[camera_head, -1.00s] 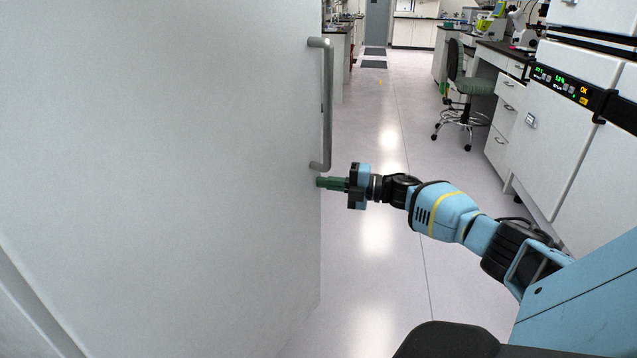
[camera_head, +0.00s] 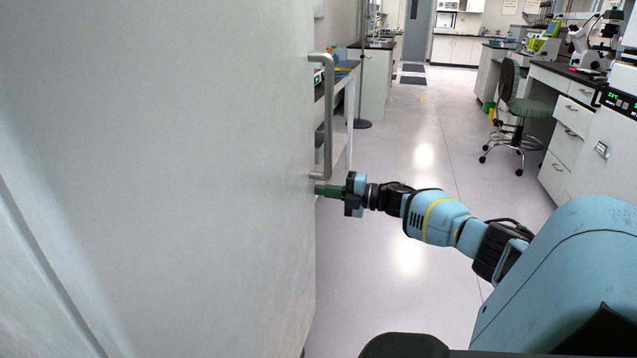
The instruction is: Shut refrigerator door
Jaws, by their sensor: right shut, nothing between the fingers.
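The refrigerator door (camera_head: 170,180) is a large white panel that fills the left half of the head view and stands open. Its vertical grey bar handle (camera_head: 328,115) is on the door's right edge. My right gripper (camera_head: 322,190) is just below the handle's lower end, at the door's right edge. Its green fingers are shut with nothing between them. The fingertips are at the edge, and I cannot tell for sure whether they touch the door. The refrigerator's inside is not in view. My left gripper is not in view.
A clear pale floor aisle (camera_head: 410,170) runs away behind the door. A bench (camera_head: 340,95) stands beyond the handle. On the right are a green swivel chair (camera_head: 515,105), a desk with drawers (camera_head: 565,120) and a white appliance with a lit display (camera_head: 620,100).

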